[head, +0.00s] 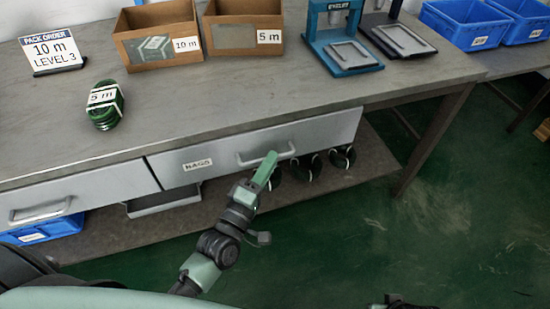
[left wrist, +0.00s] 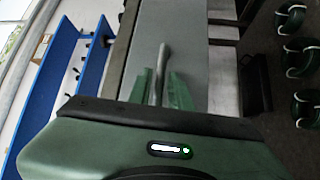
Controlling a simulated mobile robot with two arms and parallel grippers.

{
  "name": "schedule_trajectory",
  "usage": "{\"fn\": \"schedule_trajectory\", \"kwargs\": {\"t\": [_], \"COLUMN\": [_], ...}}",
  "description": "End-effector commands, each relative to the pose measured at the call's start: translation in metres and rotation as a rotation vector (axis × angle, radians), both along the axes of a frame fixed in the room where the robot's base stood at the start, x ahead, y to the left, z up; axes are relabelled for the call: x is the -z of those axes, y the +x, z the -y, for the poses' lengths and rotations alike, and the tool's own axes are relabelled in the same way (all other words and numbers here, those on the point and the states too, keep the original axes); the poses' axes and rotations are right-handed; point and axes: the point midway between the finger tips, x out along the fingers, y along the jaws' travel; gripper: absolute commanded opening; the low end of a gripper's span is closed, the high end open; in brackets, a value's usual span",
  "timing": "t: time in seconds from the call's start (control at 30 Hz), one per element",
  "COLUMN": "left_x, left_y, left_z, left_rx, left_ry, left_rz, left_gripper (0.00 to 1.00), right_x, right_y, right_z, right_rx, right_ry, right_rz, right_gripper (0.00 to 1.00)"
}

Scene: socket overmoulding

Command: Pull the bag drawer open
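The bag drawer (head: 215,167) is a light grey front under the bench top, with a label that seems to read BAGS. It looks shut, about flush with the drawer to its left. Its bar handle (head: 245,158) is partly hidden by my left gripper (head: 266,170). In the left wrist view the handle (left wrist: 161,62) runs between the two green fingers of my left gripper (left wrist: 160,85). The fingers stand apart on either side of it, with small gaps showing. My right gripper's fingers do not show.
The bench top (head: 220,105) bears a coil (head: 105,110), two cardboard boxes (head: 160,48) (head: 243,35) and a blue press (head: 340,50). Dark coils (head: 306,168) lie on the shelf below the drawer. A bench leg (head: 432,140) stands to the right. The green floor is clear in front.

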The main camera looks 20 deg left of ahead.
Motion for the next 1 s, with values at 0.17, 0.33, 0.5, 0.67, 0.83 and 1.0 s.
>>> {"fn": "schedule_trajectory", "kwargs": {"t": [0.17,0.33,0.5,0.67,0.83,1.0], "left_x": [-0.002,-0.002,-0.002,-0.002,-0.002,-0.002], "left_y": [0.02,0.025,0.025,0.025,0.025,0.024], "left_z": [0.004,0.005,0.005,0.005,0.005,0.005], "left_rx": [0.0,0.0,0.001,0.001,0.0,0.0], "left_ry": [0.0,0.001,0.001,0.001,0.002,0.002], "left_rz": [0.0,-0.001,-0.002,-0.002,-0.002,-0.002], "left_gripper": [0.2,0.2,0.2,0.0,0.0,0.0], "right_x": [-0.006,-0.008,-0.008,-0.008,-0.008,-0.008], "right_y": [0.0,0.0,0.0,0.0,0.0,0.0], "right_z": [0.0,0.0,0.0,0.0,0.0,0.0], "right_rx": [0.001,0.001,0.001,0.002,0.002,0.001], "right_ry": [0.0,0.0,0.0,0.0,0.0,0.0], "right_rz": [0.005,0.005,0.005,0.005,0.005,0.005], "right_gripper": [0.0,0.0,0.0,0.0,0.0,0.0]}}
